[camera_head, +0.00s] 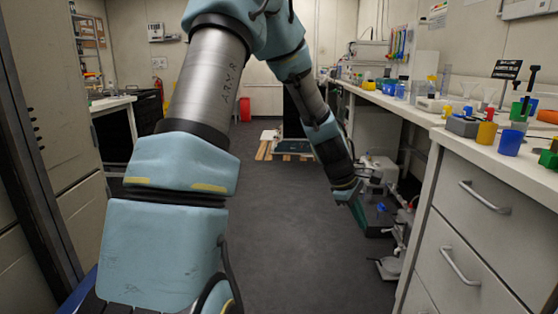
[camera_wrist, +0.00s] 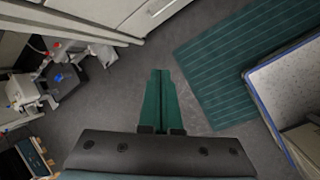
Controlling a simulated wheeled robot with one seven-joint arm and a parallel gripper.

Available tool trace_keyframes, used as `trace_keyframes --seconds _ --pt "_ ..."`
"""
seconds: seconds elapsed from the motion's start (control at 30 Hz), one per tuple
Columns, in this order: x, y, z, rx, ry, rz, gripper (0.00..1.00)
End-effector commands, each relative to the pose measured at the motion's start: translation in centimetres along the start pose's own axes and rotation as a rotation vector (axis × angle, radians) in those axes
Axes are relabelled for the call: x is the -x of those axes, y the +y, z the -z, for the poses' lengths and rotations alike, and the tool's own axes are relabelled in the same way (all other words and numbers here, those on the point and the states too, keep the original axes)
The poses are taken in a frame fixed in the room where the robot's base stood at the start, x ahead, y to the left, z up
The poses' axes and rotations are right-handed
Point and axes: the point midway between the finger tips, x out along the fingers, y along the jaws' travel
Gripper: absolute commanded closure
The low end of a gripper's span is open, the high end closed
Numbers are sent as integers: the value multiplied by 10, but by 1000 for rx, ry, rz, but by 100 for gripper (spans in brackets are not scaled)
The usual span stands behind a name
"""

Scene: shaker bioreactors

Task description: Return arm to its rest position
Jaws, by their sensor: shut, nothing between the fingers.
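My arm, in light blue and grey, reaches up and forward through the middle of the head view and bends down at its far end. My gripper (camera_head: 357,212) hangs there above the floor, left of the bench cabinets. In the wrist view my gripper (camera_wrist: 160,72) has two long green fingers lying side by side, shut and empty. It points over bare grey floor. The fingertips touch nothing that I can see.
A white bench (camera_head: 500,165) with drawers and several cups and tools runs along the right. Lab equipment (camera_head: 382,170) stands low beside my gripper; it also shows in the wrist view (camera_wrist: 60,75). A green striped mat (camera_wrist: 235,60) lies right of the fingers. The middle floor is clear.

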Motion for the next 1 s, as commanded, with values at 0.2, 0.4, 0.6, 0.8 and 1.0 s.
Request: trace_keyframes --seconds 0.2,0.4,0.6,0.8,1.0 --pt "90 -98 74 -466 193 156 100" --pt "145 -171 101 -735 247 290 100" --pt "184 -234 108 -936 247 399 100" --pt "222 -219 96 -945 242 402 100" --pt "263 -203 82 -944 243 401 100"
